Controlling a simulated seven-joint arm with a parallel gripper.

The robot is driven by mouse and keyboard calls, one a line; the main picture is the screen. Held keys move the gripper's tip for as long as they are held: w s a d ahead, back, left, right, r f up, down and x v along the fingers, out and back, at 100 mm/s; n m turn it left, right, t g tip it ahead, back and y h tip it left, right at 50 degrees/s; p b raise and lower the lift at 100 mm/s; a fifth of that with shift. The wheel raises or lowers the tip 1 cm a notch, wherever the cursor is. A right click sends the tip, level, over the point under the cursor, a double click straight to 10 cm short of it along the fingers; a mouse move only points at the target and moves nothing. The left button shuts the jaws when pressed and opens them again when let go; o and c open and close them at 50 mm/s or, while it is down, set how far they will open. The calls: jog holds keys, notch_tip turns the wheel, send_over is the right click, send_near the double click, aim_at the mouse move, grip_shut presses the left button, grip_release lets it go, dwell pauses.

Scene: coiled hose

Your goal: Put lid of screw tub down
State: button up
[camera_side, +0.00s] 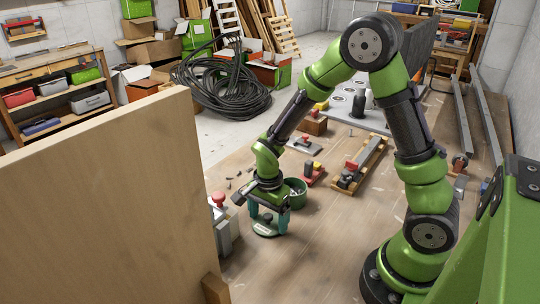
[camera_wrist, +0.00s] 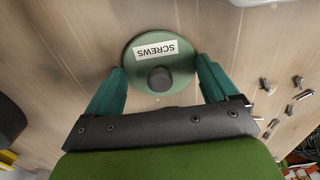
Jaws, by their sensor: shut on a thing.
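The lid of the screw tub (camera_wrist: 178,67) is a round green disc with a dark knob and a white "SCREWS" label, upside down in the wrist view. My gripper (camera_wrist: 161,66) is shut on the lid, its two teal fingers on opposite sides of the rim. In the side view, the lid (camera_side: 266,231) is level and low at the wooden worktop; I cannot tell whether it touches. My gripper (camera_side: 268,222) points straight down there. The open green screw tub (camera_side: 297,197) stands just behind and to the right of it, partly hidden by my gripper.
Loose screws (camera_wrist: 303,96) lie on the worktop beside the lid. A box with a red button (camera_side: 219,202) stands close on the left, by a tall wooden panel (camera_side: 110,200). Tools on a wooden board (camera_side: 360,165) lie farther back. The worktop in front is clear.

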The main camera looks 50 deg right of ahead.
jog(key=shift+f, duration=0.15)
jog(key=o, duration=0.8)
notch_tip(320, 180, up, 12)
notch_tip(320, 180, up, 7)
jog(key=n+t+y, duration=0.1)
jog(key=n+t, duration=0.2)
jog(key=n, duration=0.2)
send_over(268, 215)
jog(key=s, duration=0.4)
jog(key=shift+s+a+r+n+t+y, duration=0.15)
jog(key=shift+s+a+r+n+t, duration=0.25)
jog(key=shift+s+r+n+t, duration=0.8)
jog(key=shift+s+a+r+n+t+y, duration=0.2)
jog(key=shift+s+a+r+n, duration=0.3)
jog(key=shift+s+n, duration=0.9)
jog(key=shift+s+a+r+n+t+y, duration=0.25)
jog(key=shift+s+r+n+t, duration=0.6)
jog(key=shift+n, duration=1.05)
